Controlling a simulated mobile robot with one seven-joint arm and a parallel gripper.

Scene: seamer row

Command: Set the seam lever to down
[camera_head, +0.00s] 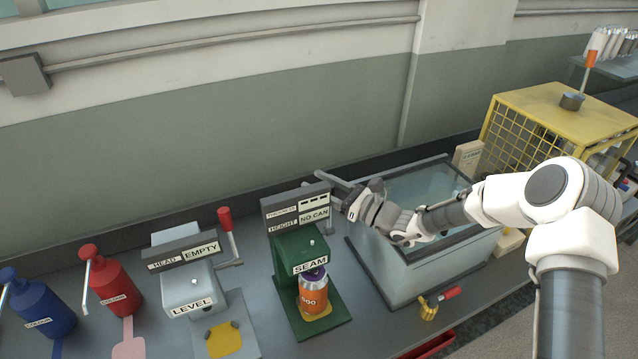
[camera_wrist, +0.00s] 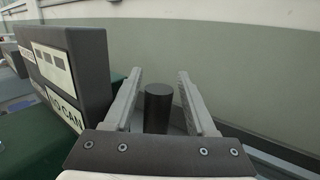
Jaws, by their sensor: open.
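The green seam machine (camera_head: 292,255) carries a SEAM label and a dark display box (camera_head: 296,206) reading NO CAN. An orange can (camera_head: 313,294) with a purple top stands under its head. My gripper (camera_head: 330,186) is beside the right end of the display box, its fingers pointing left. In the wrist view my gripper (camera_wrist: 161,76) is open, with a dark upright cylinder (camera_wrist: 158,108) between the fingers, apparently the seam lever's end. Gaps show on both sides of it. I cannot make out the lever in the head view, where my gripper covers that spot.
The display box (camera_wrist: 62,75) is close left of the fingers. A grey LEVEL machine (camera_head: 188,285) with a red-knobbed lever (camera_head: 226,222) stands left, beyond it red (camera_head: 112,285) and blue (camera_head: 38,305) dispensers. A water tank (camera_head: 385,270) lies under my arm; a red-handled valve (camera_head: 438,300) is in front.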

